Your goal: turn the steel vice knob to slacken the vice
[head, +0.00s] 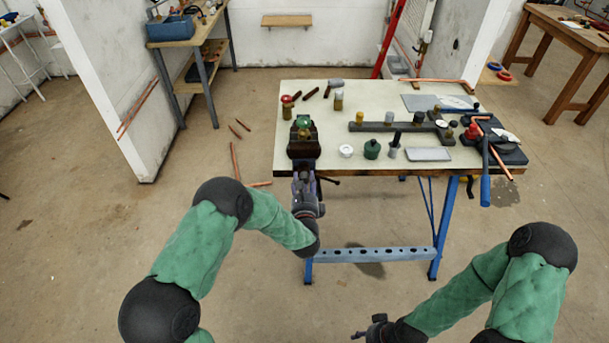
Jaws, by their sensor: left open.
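The dark vice (303,149) is mounted at the front left edge of the workbench, with a small green part (303,122) at its top. My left gripper (304,180) is open, just in front of and below the vice, at the bench's front edge. A short dark bar (329,180) sticks out to the right beside the gripper; I cannot tell if it belongs to the vice. The steel knob is not clearly visible, and my gripper covers the area below the vice. My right gripper (374,328) is low at the bottom of the view, away from the bench; its jaws are too small to read.
The workbench (290,165) holds a white cap (346,151), a green pot (371,149), a grey tray (429,154) and a dark pipe fixture (387,127). A blue-handled tool (485,180) hangs over the right front edge. Blue bench legs stand below; the floor in front is mostly clear.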

